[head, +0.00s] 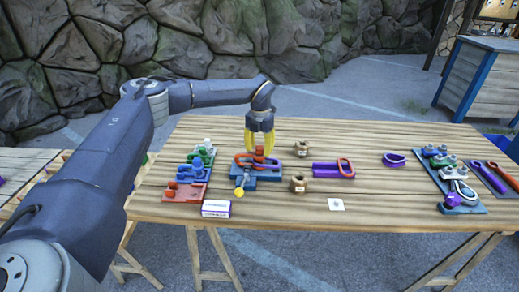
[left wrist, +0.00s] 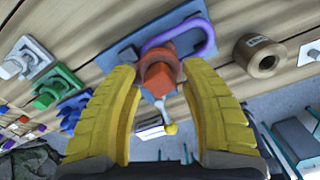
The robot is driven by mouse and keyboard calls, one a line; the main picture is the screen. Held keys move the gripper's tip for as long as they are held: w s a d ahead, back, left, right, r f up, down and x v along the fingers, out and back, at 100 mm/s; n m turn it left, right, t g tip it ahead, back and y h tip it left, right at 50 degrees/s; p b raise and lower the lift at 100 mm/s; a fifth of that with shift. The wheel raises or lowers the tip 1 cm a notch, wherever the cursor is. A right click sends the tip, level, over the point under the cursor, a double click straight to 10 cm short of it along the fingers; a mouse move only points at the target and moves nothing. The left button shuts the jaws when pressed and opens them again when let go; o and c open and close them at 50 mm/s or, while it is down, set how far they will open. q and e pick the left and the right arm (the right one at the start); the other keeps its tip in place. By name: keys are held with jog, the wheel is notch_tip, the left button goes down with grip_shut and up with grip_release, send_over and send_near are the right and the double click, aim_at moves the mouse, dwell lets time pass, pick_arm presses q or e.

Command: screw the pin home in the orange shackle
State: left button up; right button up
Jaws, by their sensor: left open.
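The orange shackle (head: 259,154) sits on a blue fixture (head: 268,177) in the middle of the table; its orange body (left wrist: 158,76) also shows in the left wrist view, beside a purple loop (left wrist: 204,40). A grey rod with a yellow ball end (head: 240,192) sticks out toward the near side; its ball shows in the left wrist view (left wrist: 171,129). I cannot tell how deep any pin sits. My left gripper (head: 260,147) points down just above the orange body, its yellow fingers (left wrist: 163,90) open on either side of it. My right gripper is out of view.
Red, blue and green holders (head: 186,192) stand to the left, a white and purple box (head: 216,208) in front. A blue board of shackles (head: 466,208) is farther right.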

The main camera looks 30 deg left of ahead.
pick_arm(q)
jog(key=shift+r, duration=2.15)
jog(key=n, duration=0.5)
jog(key=shift+n, duration=0.3)
jog(key=n, duration=1.9)
jog(key=shift+f, duration=2.2)
